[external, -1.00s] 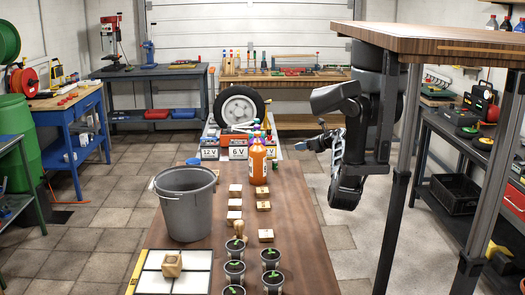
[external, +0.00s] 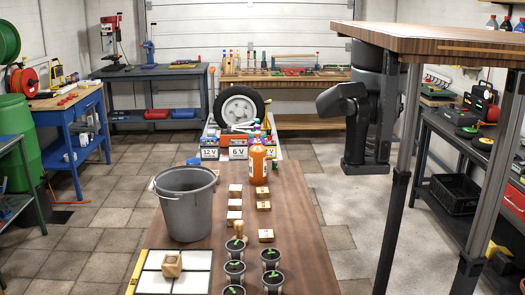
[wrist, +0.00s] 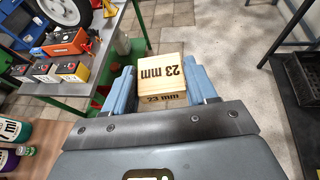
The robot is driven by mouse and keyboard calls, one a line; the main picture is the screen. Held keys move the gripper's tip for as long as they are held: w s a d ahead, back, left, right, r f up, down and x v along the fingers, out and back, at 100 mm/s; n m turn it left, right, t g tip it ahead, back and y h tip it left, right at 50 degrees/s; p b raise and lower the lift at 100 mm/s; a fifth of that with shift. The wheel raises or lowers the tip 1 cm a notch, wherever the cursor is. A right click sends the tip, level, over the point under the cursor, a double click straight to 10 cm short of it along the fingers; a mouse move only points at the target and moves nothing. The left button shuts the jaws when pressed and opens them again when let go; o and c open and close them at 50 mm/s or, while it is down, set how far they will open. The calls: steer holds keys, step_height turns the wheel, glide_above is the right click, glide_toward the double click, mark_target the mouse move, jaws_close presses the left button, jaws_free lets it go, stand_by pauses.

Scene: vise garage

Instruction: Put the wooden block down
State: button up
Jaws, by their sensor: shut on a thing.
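A pale wooden block (wrist: 160,68) marked "23 mm" on two faces sits between the blue fingers of my gripper (wrist: 162,84) in the wrist view. The fingers are shut on its left and right sides. The block is held above the tiled floor, to the right of a bench with green legs. In the external view my gripper and the held block are hidden behind my arm.
The brown table (external: 295,225) holds a grey bucket (external: 185,205), several small wooden blocks, seedling cups (external: 235,268) and an orange bottle (external: 257,162). A tire (external: 240,106) and batteries (external: 238,149) stand beyond. A dark bench (external: 460,150) is at right.

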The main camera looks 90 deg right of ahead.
steer(key=w+a+f+n+t+y, duration=0.1)
steer(key=w+a+f+n+t, duration=0.3)
steer(key=w, duration=0.7)
steer(key=w+a+f+y, duration=0.1)
steer(key=w+a+f, duration=0.3)
steer(key=w, duration=0.7)
steer(key=w+a+f+n+t+y, duration=0.1)
steer(key=w+a+f+n+t, duration=0.15)
steer(key=w+a, duration=0.6)
steer(key=n+t+y, duration=0.5)
steer(key=n+y, duration=0.5)
glide_above(255, 225)
steer(key=shift+m+g, duration=0.25)
steer(key=f, duration=0.7)
steer(key=shift+s+d+p, duration=0.3)
steer(key=shift+s, duration=0.05)
steer(key=shift+w+a+f, duration=0.2)
steer(key=shift+w+f, duration=0.05)
steer(key=shift+f, duration=2)
steer(key=shift+f, duration=0.15)
